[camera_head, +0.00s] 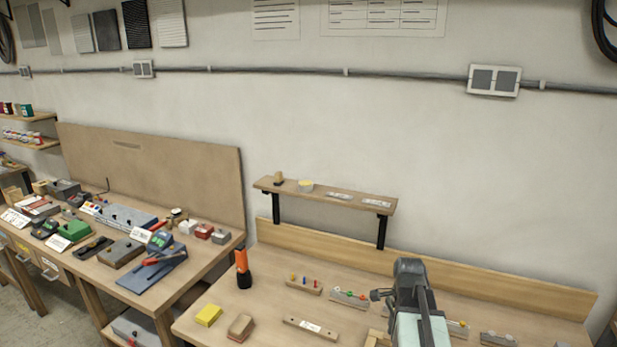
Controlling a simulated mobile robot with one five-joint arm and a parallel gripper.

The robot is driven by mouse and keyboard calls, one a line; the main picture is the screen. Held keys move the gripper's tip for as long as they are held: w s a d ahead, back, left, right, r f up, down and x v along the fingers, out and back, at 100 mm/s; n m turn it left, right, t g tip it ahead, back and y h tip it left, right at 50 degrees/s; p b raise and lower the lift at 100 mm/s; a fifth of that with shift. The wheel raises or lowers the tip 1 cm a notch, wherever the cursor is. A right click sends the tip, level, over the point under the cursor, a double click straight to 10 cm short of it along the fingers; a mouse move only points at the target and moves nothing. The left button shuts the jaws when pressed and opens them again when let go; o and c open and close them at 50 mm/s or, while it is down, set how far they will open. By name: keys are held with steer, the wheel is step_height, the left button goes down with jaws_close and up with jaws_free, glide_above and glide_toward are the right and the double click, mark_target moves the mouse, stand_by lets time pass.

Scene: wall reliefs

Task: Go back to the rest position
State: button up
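My arm rises from the bottom edge of the picture, right of the middle, over the front wooden table (265,290). Its dark upper joint stands highest, and my gripper (378,295) seems to be the small dark part at its left side. The gripper is too small and dark to tell whether its fingers are open or shut. I see nothing hanging from it. The arm hides part of the table and its back board (460,271).
An orange and black torch (243,268) stands upright on the table. A yellow block (208,315), a wood-and-dark block (241,327) and peg strips (304,285) lie nearby. A wall shelf (325,195) is above. A cluttered bench (195,265) stands left.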

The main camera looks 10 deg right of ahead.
steer(key=a+n, duration=1.8)
steer(key=a, duration=0.5)
steer(key=shift+w+f, duration=0.15)
steer(key=shift+d, duration=0.15)
